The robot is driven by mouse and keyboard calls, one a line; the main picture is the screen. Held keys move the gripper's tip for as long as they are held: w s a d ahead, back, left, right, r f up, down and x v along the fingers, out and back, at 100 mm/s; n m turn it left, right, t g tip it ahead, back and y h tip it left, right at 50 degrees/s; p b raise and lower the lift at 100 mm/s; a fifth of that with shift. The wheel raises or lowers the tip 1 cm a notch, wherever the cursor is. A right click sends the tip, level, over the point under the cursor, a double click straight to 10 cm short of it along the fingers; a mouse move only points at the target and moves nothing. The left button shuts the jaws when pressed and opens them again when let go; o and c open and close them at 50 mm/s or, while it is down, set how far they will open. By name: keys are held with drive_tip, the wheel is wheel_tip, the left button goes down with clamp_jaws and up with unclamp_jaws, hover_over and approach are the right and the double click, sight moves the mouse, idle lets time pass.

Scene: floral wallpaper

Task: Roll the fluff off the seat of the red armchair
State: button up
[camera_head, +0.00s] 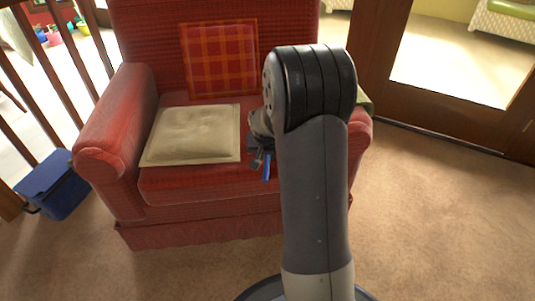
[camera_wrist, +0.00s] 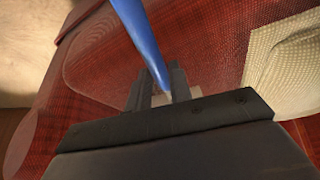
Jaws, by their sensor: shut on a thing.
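The red armchair (camera_head: 225,195) faces me in the head view. Its seat is partly covered by a pale square cushion (camera_head: 192,137) on the left and partly hidden by my arm. My gripper (camera_head: 262,160) is over the right part of the seat, shut on a slim blue handle (camera_head: 267,168). In the wrist view, the blue handle (camera_wrist: 141,38) stands between the fingers of my gripper (camera_wrist: 160,88). Red seat fabric (camera_wrist: 205,50) lies beyond it, and the pale cushion (camera_wrist: 285,62) is at right. I cannot make out any fluff. Whether the handle's end touches the seat is unclear.
A plaid cushion (camera_head: 219,58) leans on the chair's backrest. A blue box (camera_head: 54,186) stands on the floor at left, by a wooden railing (camera_head: 40,85). Open carpet (camera_head: 445,220) lies to the right, before a wooden door (camera_head: 450,60).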

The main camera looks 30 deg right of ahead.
sight(267, 156)
drive_tip(key=shift+f+b, duration=0.85)
drive_tip(key=shift+f, duration=0.2)
idle(0.4)
drive_tip(key=shift+s+d+r+p, duration=0.1)
drive_tip(key=shift+s+d+p, duration=0.1)
drive_tip(key=shift+d, duration=0.3)
drive_tip(key=shift+s+d+r+p, duration=0.15)
drive_tip(key=shift+d+p, duration=0.1)
drive_tip(key=shift+d, duration=0.3)
drive_tip(key=shift+s+d+f+p, duration=0.1)
drive_tip(key=shift+s+d+p, duration=0.1)
drive_tip(key=shift+d, duration=0.65)
drive_tip(key=shift+f, duration=0.2)
drive_tip(key=shift+w+a+f+b, duration=0.15)
drive_tip(key=shift+a+b, duration=0.1)
drive_tip(key=shift+a, duration=0.4)
drive_tip(key=shift+w+a+b, duration=0.1)
drive_tip(key=shift+a+b, duration=0.15)
drive_tip(key=shift+a, duration=0.4)
drive_tip(key=shift+w+a+f+b, duration=0.15)
drive_tip(key=shift+a+b, duration=0.1)
drive_tip(key=shift+a, duration=0.4)
drive_tip(key=shift+w+r+p, duration=0.15)
drive_tip(key=shift+r+p, duration=2.15)
drive_tip(key=shift+r, duration=0.9)
